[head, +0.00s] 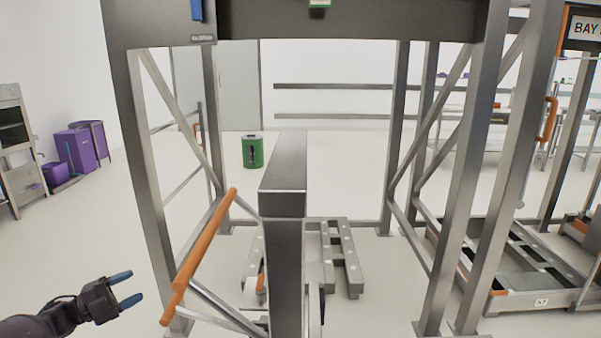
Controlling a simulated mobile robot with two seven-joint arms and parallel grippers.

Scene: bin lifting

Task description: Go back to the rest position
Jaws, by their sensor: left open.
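My left gripper (128,287) is in the lower left of the head view, at the end of a dark arm coming in from the left edge. Its two blue-tipped fingers are apart, with nothing between them. It is left of the orange handle bar (205,248) and apart from it. My right gripper does not show.
A grey metal frame (150,170) stands ahead, with a central post (283,205) and a low slotted base (343,262). A green bin (252,151) stands behind it. Purple bins (82,148) are at left. A bay with a low platform (530,298) is at right.

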